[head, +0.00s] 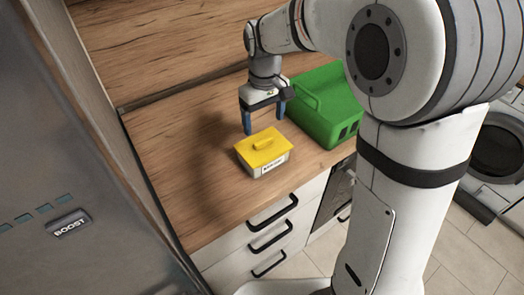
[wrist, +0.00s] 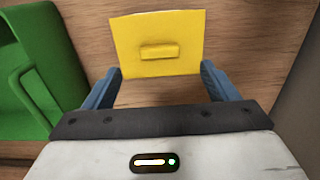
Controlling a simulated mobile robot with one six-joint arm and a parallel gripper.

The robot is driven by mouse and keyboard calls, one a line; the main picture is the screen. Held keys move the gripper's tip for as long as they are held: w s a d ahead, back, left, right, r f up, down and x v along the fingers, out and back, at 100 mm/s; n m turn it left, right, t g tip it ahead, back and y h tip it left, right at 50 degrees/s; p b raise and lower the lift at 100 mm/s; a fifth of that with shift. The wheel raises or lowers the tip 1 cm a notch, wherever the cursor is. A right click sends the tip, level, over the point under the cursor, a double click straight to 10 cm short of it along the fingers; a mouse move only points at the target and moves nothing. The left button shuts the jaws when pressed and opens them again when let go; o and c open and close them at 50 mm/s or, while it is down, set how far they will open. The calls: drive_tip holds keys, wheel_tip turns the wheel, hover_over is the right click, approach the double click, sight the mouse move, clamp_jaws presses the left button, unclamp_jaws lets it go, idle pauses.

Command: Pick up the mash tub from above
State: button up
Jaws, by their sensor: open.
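The mash tub (head: 263,153) is a small light box with a yellow lid, a raised yellow handle and a label on its front. It stands on the wooden counter. In the wrist view its yellow lid (wrist: 157,43) lies ahead of the fingertips, with the handle in the middle. My gripper (head: 264,118) is open and empty, its blue fingers pointing down above and just behind the tub in the head view. In the wrist view my gripper (wrist: 160,85) has its fingers spread wide, with bare wood between them. The label is too small to read.
A green crate (head: 325,122) with a handle stands right of the tub on the counter (head: 190,180); it fills the left of the wrist view (wrist: 30,75). A grey appliance (head: 70,190) stands at the left. The counter left of the tub is clear.

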sight(263, 140)
wheel_tip(263, 140, down, 7)
drive_tip(key=shift+w+f+p, duration=0.1)
drive_tip(key=shift+f+p, duration=0.05)
drive_tip(key=shift+p, duration=0.4)
drive_tip(key=c, duration=1.7)
clamp_jaws()
